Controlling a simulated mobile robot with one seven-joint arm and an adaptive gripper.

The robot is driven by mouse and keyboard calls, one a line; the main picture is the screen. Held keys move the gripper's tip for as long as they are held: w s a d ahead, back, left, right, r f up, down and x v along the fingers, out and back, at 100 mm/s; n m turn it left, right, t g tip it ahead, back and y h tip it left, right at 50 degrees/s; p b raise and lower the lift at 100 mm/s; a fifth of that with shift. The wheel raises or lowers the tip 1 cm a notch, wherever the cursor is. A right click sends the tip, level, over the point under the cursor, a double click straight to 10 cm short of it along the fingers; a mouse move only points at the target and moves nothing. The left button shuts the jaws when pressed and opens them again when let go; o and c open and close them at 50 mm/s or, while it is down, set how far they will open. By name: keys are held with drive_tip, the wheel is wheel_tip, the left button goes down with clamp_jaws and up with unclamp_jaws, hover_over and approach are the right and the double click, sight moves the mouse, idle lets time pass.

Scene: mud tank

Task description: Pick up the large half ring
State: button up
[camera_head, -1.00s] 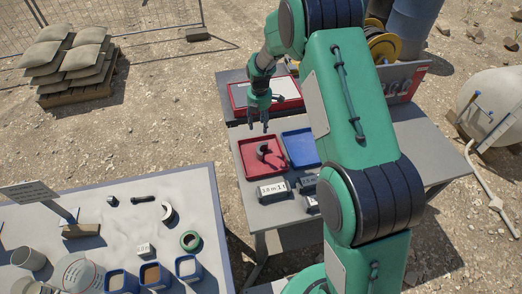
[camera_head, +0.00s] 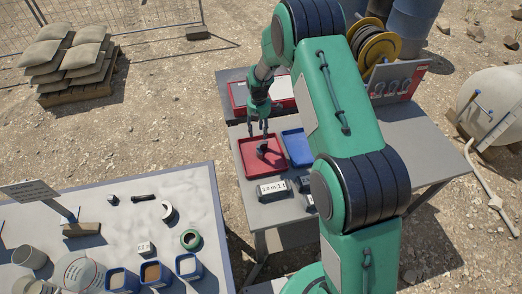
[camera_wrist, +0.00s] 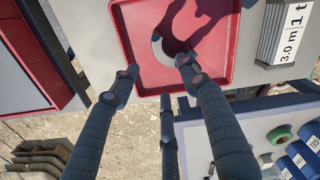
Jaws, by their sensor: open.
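A grey curved piece (camera_wrist: 158,48) lies in the red tray (camera_head: 246,164). In the wrist view it shows as a pale arc partly hidden by a finger and dark shadow, so I cannot tell its full shape. My gripper (camera_head: 258,133) is open and empty, pointing down above the red tray. In the wrist view its fingers (camera_wrist: 157,72) are spread apart near the piece, not closed on it. A pale half ring (camera_head: 169,212) lies on the left table, well away from my gripper.
A blue tray (camera_head: 299,148) adjoins the red tray. Labelled blocks (camera_head: 272,190) stand in front of the trays. A red-edged case (camera_head: 282,88) lies behind.

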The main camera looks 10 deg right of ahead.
sight(259, 145)
drive_tip(key=shift+f, duration=2.75)
drive_tip(key=shift+d+f, duration=0.1)
drive_tip(key=shift+f, duration=2.45)
clamp_jaws()
